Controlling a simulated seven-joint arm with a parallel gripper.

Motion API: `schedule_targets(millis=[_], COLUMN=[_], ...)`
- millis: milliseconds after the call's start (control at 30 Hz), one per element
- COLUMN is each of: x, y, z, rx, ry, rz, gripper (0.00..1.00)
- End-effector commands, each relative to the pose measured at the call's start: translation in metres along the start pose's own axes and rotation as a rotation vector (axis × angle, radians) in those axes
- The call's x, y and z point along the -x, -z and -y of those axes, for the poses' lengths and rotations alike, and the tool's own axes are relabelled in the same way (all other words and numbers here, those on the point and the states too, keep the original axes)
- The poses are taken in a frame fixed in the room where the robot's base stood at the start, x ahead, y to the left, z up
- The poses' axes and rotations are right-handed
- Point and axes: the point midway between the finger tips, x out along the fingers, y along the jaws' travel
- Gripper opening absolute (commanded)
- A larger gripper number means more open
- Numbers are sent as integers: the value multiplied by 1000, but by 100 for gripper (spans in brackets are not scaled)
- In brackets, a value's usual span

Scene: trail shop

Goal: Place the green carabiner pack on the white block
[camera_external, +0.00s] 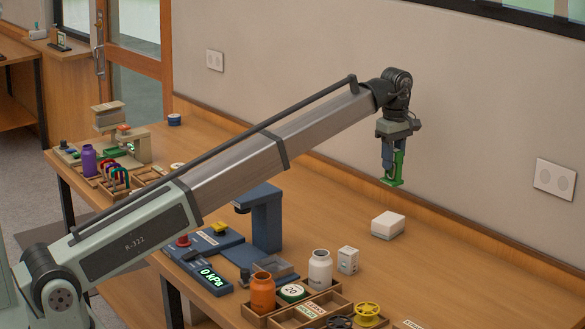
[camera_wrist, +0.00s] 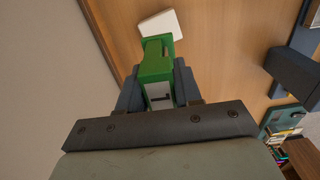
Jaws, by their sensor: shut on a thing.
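The green carabiner pack (camera_external: 397,170) hangs from my gripper (camera_external: 391,150), above the table near the back wall. In the wrist view the green pack (camera_wrist: 155,62) sits between the two fingers of my gripper (camera_wrist: 158,88), which are shut on it. The white block (camera_external: 388,224) lies on the table, below the pack and apart from it in the external view. In the wrist view the white block (camera_wrist: 160,22) shows just beyond the pack's far end, partly covered by it.
A blue press-like device (camera_external: 262,220) with a display box stands left of the block. A white bottle (camera_external: 320,268), a small white box (camera_external: 347,260), an orange bottle (camera_external: 262,292) and a wooden tray (camera_external: 290,318) are at the front. The table around the block is clear.

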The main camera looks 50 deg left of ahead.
Motion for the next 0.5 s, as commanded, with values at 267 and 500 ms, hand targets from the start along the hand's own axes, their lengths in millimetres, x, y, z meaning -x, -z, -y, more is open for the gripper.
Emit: schedule_targets(millis=[267,500], x=[-34,-63], y=[0,0], z=[3,2], rx=[13,12], ry=[2,0], rz=[0,0], gripper=[0,0])
